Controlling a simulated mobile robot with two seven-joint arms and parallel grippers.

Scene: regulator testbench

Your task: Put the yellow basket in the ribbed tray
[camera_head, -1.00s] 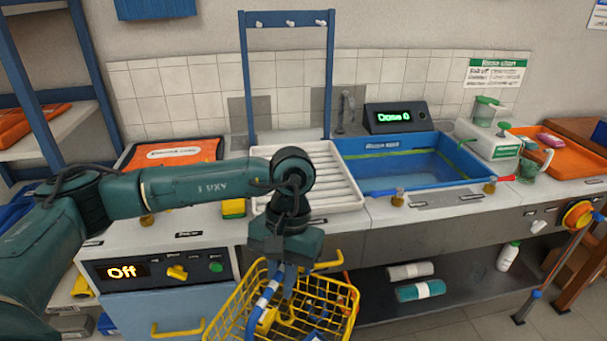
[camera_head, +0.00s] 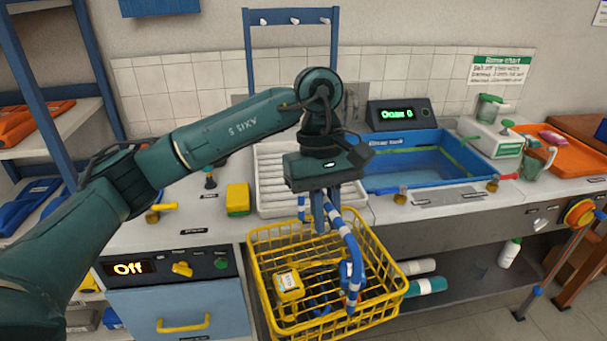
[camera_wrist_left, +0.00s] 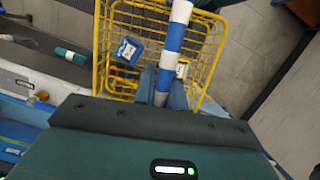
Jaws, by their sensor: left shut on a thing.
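The yellow basket (camera_head: 262,262) is a wire basket with a blue-and-white striped handle (camera_head: 352,262). It hangs in front of the counter edge, roughly level, with a yellow-and-blue item and some blue items inside. My left gripper (camera_head: 322,222) is above it, shut on the striped handle. In the left wrist view the fingers (camera_wrist_left: 165,90) hold the handle (camera_wrist_left: 173,40) with the basket (camera_wrist_left: 112,60) beyond. The white ribbed tray (camera_head: 272,170) lies on the counter behind the gripper, left of the sink, and looks empty where visible. My arm and gripper hide part of it. My right gripper is not seen.
A blue tank (camera_head: 430,160) of water stands right of the tray. A yellow sponge-like block (camera_head: 238,199) and taps sit on the counter to the left. A blue frame with hooks (camera_head: 293,18) rises behind the tray. Rolls and a bottle (camera_head: 509,254) are on the shelf below.

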